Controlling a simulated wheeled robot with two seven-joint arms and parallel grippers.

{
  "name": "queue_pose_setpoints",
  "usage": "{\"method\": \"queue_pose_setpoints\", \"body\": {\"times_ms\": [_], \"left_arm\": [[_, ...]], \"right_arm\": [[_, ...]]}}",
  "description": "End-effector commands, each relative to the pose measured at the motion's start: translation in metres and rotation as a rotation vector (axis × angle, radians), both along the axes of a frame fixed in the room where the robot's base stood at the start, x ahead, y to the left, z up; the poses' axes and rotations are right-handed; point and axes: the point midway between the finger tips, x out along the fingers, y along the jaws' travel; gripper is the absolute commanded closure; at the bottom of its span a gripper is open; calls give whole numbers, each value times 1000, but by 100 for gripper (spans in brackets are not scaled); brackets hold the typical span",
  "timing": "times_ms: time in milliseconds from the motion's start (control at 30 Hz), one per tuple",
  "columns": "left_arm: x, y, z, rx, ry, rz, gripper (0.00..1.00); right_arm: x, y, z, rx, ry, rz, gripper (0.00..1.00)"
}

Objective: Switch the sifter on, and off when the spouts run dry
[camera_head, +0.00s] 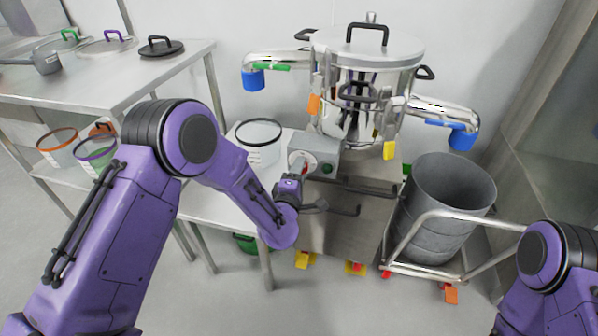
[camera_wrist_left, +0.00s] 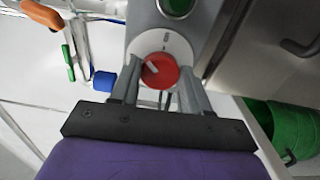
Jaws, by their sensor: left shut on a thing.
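The sifter (camera_head: 366,48) is a steel drum with a black-handled lid, standing on a steel cabinet. Its left spout (camera_head: 280,58) and right spout (camera_head: 440,107) end in blue sleeves. I see no material falling from either. The grey control box (camera_head: 325,150) on its front carries a red rotary knob (camera_wrist_left: 158,72) with a white pointer aimed up and left. My left gripper (camera_head: 298,176) is at the box, shut on the red knob, with one finger on each side in the wrist view. My right gripper is out of view; only its arm shows at lower right.
A clear tub (camera_head: 258,150) stands on a low table below the left spout. A grey bin (camera_head: 428,205) on a wheeled frame stands below the right spout. A steel table (camera_head: 110,85) with lids is at left. A green container (camera_wrist_left: 285,130) shows in the wrist view.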

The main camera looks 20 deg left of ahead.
Motion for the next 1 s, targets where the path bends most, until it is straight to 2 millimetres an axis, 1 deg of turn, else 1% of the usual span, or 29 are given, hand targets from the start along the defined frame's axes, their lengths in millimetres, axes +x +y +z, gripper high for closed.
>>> {"method": "queue_pose_setpoints", "body": {"times_ms": [600,800,1000], "left_arm": [[-1,-1,-1,565,20,-3,84],[-1,-1,-1,700,26,-3,84],[-1,-1,-2,789,29,-4,84]], "right_arm": [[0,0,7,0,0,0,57],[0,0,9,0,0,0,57],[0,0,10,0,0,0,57]]}}
